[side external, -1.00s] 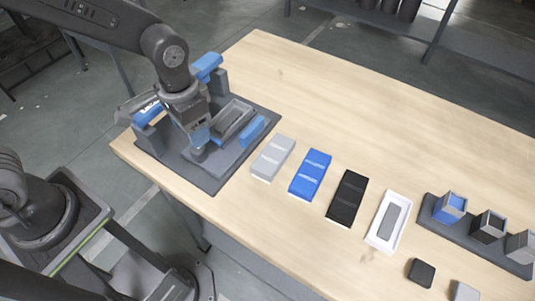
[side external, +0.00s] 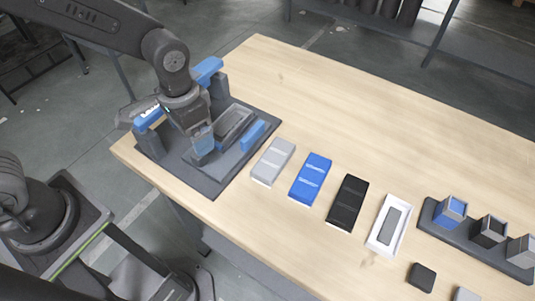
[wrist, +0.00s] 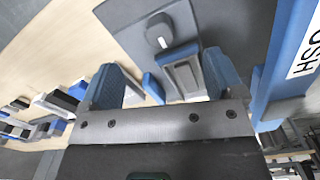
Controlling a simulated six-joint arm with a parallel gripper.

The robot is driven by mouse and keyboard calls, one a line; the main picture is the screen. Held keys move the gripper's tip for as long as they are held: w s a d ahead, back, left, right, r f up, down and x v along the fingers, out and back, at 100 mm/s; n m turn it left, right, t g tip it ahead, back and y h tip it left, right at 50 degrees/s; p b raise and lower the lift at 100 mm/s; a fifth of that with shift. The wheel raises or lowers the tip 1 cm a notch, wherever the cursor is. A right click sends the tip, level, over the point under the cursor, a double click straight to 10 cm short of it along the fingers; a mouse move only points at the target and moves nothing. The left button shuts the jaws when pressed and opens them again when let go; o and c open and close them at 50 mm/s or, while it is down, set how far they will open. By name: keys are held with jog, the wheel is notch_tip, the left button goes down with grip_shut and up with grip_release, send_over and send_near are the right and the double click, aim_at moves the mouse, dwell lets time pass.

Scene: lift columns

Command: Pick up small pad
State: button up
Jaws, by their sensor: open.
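Two small square pads lie flat on the table at the lower right of the side view: a dark pad (side external: 422,277) and a grey pad (side external: 465,294), the latter cut by the frame edge. My gripper (side external: 203,142) is far from both, at the left end of the table over the dark fixture plate (side external: 205,180). In the wrist view my gripper (wrist: 163,72) shows two blue fingers spread apart, with nothing visibly held between them.
The fixture has blue clamps (side external: 254,135) and a grey rectangular tray (side external: 234,121). A row holds a grey case (side external: 273,161), blue case (side external: 310,180), black case (side external: 347,203) and white tray (side external: 375,240). A dark rack (side external: 455,236) holds cubes. The table's far side is clear.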

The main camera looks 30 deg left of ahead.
aim_at(274, 157)
jog(key=w+d+r+n+t, duration=0.1)
jog(key=w+d+r+n, duration=0.15)
jog(key=d, duration=0.45)
jog(key=w+d+r+n+t, duration=0.1)
jog(key=w+d+r, duration=0.1)
jog(key=w+d, duration=0.3)
jog(key=f, duration=0.2)
jog(key=d+f, duration=0.1)
jog(key=f, duration=0.5)
jog(key=shift+w+d+f, duration=0.15)
jog(key=shift+w+f, duration=0.05)
jog(key=shift+w, duration=0.05)
jog(key=f, duration=0.2)
jog(key=w+f, duration=0.1)
jog(key=f, duration=0.2)
jog(key=shift+d, duration=0.15)
jog(key=c, duration=1)
jog(key=shift+c, duration=0.2)
jog(key=shift+r, duration=0.1)
